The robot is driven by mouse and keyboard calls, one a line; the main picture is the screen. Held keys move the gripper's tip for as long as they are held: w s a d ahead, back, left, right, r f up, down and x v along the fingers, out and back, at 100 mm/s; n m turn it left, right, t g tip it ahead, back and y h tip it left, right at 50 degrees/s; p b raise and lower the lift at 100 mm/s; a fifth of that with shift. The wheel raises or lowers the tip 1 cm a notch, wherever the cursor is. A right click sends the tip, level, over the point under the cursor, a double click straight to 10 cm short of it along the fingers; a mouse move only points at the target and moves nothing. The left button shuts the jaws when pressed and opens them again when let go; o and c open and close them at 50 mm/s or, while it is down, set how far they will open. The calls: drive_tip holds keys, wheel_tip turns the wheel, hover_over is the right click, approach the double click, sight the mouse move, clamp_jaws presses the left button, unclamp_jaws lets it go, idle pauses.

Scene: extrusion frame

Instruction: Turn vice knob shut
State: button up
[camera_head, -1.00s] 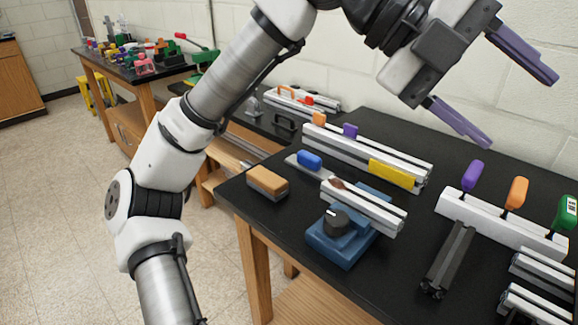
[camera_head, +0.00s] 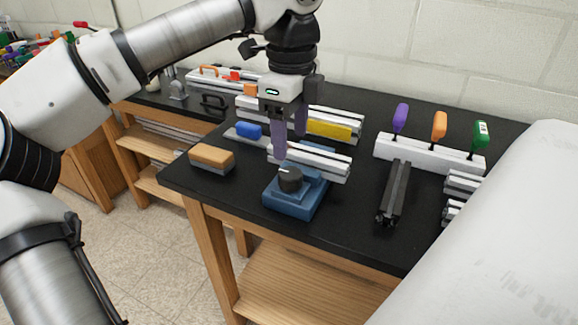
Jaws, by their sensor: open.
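The blue vice (camera_head: 291,205) sits near the front edge of the black table. Its dark round knob (camera_head: 290,179) is on top, with a pale mark on it. A light extrusion bar (camera_head: 322,165) lies across the vice's back. My gripper (camera_head: 290,145) points down with two purple fingers, open and apart. The nearer fingertip is just above and behind the knob in the picture. I cannot tell whether it touches the knob or the bar. No object shows between the fingers.
A tan and orange block (camera_head: 211,158) lies left of the vice. A blue-handled tool (camera_head: 248,131) and a yellow piece (camera_head: 329,129) are behind. A white rack (camera_head: 430,153) with purple, orange and green handles stands right, beside a dark bar (camera_head: 394,193).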

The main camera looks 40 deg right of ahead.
sight(291, 173)
wheel_tip(291, 173, down, 8)
drive_tip(key=shift+r, duration=0.25)
drive_tip(key=c, duration=1)
